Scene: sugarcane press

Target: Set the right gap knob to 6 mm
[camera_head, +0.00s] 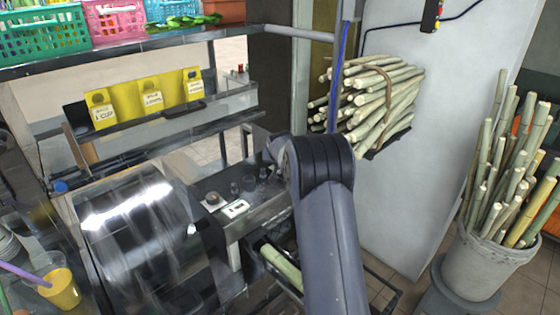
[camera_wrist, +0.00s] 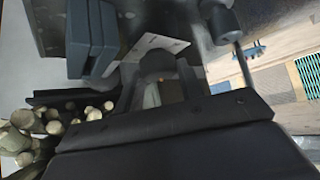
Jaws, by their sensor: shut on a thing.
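My gripper (camera_wrist: 93,40) shows in the wrist view as two blue-grey finger blocks close together at the upper left, shut on what appears to be the right gap knob. The knob itself is hidden by the fingers, and its setting cannot be read. A pale plate (camera_wrist: 160,44) lies beside the fingers. In the head view my arm covers the gripper and the right end of the press top. A round knob on a pale plate (camera_head: 213,199) and a white plate with a dark window (camera_head: 236,208) sit on the press (camera_head: 140,235), left of my arm.
Cane bundles (camera_head: 375,98) rest on a wall rack at the right. A bucket (camera_head: 480,262) of upright canes stands at far right. A cup of yellow juice (camera_head: 62,290) is at lower left.

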